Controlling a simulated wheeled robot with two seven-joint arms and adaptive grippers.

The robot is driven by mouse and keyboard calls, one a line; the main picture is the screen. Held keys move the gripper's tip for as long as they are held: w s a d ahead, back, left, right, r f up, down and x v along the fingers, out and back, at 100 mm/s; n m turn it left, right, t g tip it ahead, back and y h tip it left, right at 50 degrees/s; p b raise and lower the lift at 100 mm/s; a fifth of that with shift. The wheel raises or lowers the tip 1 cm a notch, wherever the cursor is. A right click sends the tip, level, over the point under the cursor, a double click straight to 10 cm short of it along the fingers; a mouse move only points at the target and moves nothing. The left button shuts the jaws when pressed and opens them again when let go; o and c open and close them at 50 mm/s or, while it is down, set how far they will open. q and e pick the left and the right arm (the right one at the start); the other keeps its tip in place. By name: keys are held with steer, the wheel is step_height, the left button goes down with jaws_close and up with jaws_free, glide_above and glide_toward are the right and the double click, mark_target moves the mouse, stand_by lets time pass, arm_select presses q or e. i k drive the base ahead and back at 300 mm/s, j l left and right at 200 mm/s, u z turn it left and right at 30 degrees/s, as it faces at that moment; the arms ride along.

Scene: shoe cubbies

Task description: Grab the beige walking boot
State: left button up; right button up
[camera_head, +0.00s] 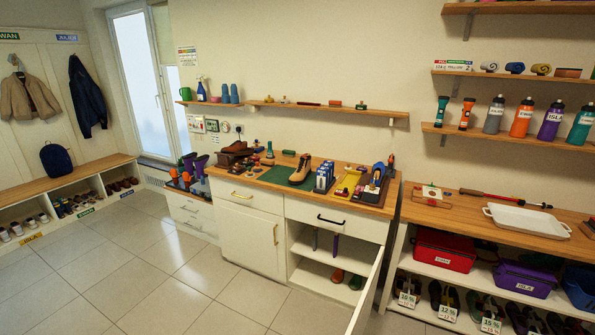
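The beige walking boot (300,169) stands upright on the wooden counter top, on or at the edge of a green mat (277,175). It looks tan with a darker sole; fine detail is too small to tell. Nothing is touching it from above. Neither of my grippers shows in the head view, and the boot is well away from the camera, across open floor.
A lower cabinet door (366,290) stands open into the floor space. A shelf unit with red (444,250) and purple (524,279) bins is at right. Tiled floor at left is clear.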

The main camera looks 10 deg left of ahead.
mark_target(304, 170)
steer(key=i+j, duration=0.15)
steer(key=j, duration=0.25)
steer(key=i+j, duration=0.15)
steer(key=j, duration=0.25)
steer(key=i+j+z, duration=0.1)
steer(key=j, duration=0.35)
steer(key=i+j, duration=0.15)
steer(key=j, duration=0.25)
steer(key=i+j+z, duration=0.1)
steer(key=j, duration=0.3)
steer(key=i+j+z, duration=0.1)
steer(key=i+j, duration=0.55)
